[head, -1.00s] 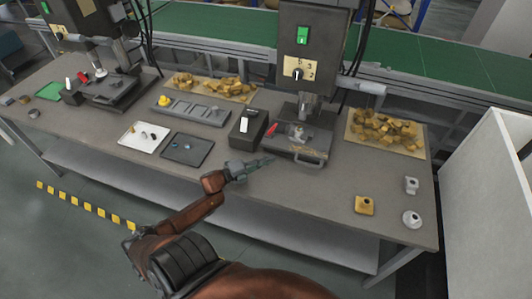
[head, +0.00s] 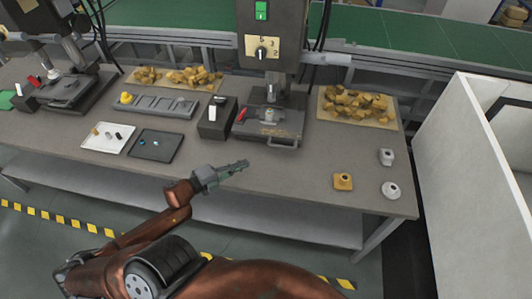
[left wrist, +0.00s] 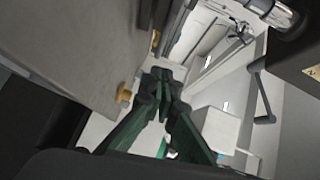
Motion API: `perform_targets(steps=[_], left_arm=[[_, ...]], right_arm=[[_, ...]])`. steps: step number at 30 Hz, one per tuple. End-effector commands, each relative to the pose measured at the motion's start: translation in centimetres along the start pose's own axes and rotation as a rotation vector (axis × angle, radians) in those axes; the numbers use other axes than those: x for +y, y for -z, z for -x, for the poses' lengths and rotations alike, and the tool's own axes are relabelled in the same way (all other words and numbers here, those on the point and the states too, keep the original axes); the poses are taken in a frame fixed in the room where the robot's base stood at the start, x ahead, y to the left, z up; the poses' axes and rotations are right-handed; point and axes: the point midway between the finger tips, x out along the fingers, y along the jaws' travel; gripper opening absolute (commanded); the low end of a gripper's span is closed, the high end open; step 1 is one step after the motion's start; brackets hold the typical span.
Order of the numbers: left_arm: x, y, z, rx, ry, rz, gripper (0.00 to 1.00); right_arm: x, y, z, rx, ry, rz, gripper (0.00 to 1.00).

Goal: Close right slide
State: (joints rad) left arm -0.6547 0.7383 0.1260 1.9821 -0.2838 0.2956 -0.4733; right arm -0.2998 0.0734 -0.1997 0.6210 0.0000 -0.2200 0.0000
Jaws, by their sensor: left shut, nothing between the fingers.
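The right slide (head: 268,127) is a dark flat plate under the right press, with a bar handle (head: 283,147) on its front edge. A small light-coloured part sits on the plate, and a red lever stands at its left. My left gripper (head: 242,165) is shut and empty near the table's front edge, in front of and left of the handle, apart from it. In the left wrist view my left gripper's dark fingertips (left wrist: 164,82) are together with nothing between them. My right gripper is not in view.
The right press (head: 270,45) rises behind the slide. A black switch box (head: 217,120) stands left of it, and a dark tray (head: 157,145) lies farther left. A yellow fixture (head: 343,182) and two pale ones stand at the right. The table before the handle is clear.

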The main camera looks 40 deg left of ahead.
Motion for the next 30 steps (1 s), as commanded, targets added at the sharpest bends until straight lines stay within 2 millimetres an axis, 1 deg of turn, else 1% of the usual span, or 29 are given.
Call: perform_targets(steps=[1,3,5,8,11,20,22,24,30], left_arm=[[0.0,1.0,-0.1,0.0,-0.008,0.012,0.0],[-0.2,1.7,-0.3,-0.004,-0.015,0.022,0.0],[-0.4,1.9,-0.5,-0.006,-0.017,0.026,0.0],[-0.5,2.0,-1.4,-0.005,-0.016,0.027,0.0],[-0.5,2.0,-3.0,-0.004,-0.014,0.025,0.0],[-0.4,1.9,-9.2,-0.004,-0.014,0.025,0.0],[-0.4,1.9,-10.5,-0.005,-0.015,0.024,0.0],[-0.2,1.0,-11.3,-0.007,-0.018,0.023,0.0],[-0.1,-0.6,-12.7,-0.006,-0.018,0.025,0.0]], right_arm=[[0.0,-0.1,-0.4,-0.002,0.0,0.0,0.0],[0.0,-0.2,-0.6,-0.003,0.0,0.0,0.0],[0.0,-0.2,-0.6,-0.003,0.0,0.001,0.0],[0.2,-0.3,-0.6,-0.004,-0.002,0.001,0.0],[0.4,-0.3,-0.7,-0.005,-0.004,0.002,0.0],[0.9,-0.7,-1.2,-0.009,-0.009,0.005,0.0],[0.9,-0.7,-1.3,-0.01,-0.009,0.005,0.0],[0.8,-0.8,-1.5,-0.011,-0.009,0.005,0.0],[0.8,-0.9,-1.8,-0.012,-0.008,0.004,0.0]])
